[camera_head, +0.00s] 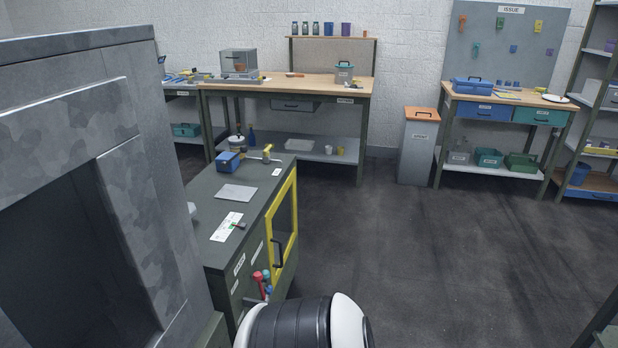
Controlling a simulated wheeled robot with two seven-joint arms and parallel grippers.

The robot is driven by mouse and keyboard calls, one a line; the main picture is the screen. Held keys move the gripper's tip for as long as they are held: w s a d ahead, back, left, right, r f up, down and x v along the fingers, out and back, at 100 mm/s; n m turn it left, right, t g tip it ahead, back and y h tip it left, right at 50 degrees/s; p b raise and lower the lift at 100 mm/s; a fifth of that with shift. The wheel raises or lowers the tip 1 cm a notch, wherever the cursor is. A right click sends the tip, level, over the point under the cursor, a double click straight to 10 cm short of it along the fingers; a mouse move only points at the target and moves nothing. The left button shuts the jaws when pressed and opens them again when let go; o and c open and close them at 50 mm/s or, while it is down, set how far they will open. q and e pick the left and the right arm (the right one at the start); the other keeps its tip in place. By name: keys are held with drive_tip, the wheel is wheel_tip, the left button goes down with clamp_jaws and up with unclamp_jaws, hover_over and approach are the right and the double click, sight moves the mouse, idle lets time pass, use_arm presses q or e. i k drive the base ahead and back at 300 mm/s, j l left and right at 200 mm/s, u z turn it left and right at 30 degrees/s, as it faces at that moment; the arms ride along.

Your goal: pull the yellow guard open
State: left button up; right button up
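The yellow guard (295,206) is a framed panel on the right-hand side of the dark green cabinet (200,193) in the lower middle of the view. A black handle (277,254) shows at its lower near part. The guard looks closed against the cabinet, though its fit at the edges is too small to tell. A black and white rounded part of me (305,325) shows at the bottom edge, in front of the cabinet. Neither of my grippers is in view.
A big grey machine housing (85,130) fills the left. Red and teal handles (262,283) stick out near the cabinet's lower front. A blue box (228,161) and a grey plate (237,192) lie on its top. The floor to the right (440,260) is clear.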

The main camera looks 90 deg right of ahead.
sight(291, 182)
drive_tip(key=l+z, duration=0.1)
drive_tip(key=z, duration=2.5)
